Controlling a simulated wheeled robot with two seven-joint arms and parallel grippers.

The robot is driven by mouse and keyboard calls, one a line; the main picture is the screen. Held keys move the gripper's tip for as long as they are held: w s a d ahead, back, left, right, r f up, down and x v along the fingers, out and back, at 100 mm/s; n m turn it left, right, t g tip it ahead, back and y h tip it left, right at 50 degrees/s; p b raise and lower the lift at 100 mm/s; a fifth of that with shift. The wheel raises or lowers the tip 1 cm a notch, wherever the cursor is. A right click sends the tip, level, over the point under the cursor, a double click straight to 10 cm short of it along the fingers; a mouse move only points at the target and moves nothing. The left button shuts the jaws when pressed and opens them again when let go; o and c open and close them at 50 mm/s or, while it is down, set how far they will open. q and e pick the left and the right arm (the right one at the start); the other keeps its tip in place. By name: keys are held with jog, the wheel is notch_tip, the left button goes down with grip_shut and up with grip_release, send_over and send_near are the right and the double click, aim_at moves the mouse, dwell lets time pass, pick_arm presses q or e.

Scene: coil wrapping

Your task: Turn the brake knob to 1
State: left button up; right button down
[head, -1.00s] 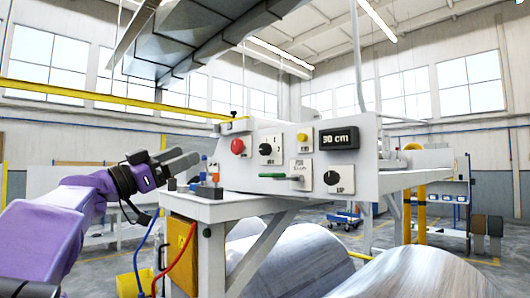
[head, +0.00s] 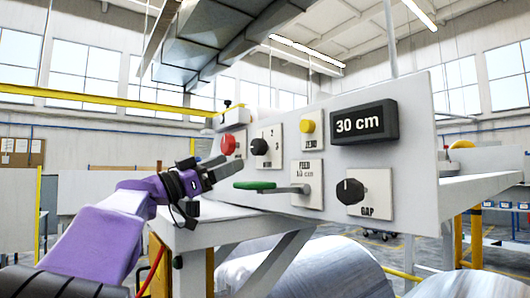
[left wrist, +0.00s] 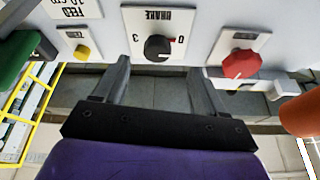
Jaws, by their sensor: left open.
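The brake knob (head: 259,147) is black and round, on a white plate with numbers on the grey-white panel, between the red button and the yellow button. In the left wrist view the knob (left wrist: 158,48) shows upside down under the word BRAKE, with 0 at the right and 3 at the left. A small red mark shows on its 0 side. My left gripper (head: 216,168) is open and empty at the panel's left end. In the wrist view its fingers (left wrist: 158,72) stand either side of the knob's line, apart from it. My right gripper is not in view.
A red button (head: 228,145) and a green feed lever (head: 255,186) sit close to the brake knob. A yellow button (head: 308,126), the black GAP knob (head: 350,191) and a 30 cm display (head: 365,122) are further right. Shiny metal coils (head: 330,270) lie below.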

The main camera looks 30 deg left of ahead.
aim_at(254, 148)
pick_arm(q)
jog(key=p+x, duration=0.1)
jog(key=x, duration=0.2)
jog(key=p+x, duration=0.2)
jog(key=x, duration=0.1)
jog(key=p+x, duration=0.1)
jog(key=x, duration=0.2)
jog(key=shift+s+r, duration=0.15)
jog(key=shift+r, duration=0.1)
jog(key=shift+s+d+r, duration=0.1)
jog(key=shift+s+r, duration=0.05)
jog(key=shift+s, duration=0.15)
jog(key=shift+w, duration=0.1)
jog(key=c, duration=1)
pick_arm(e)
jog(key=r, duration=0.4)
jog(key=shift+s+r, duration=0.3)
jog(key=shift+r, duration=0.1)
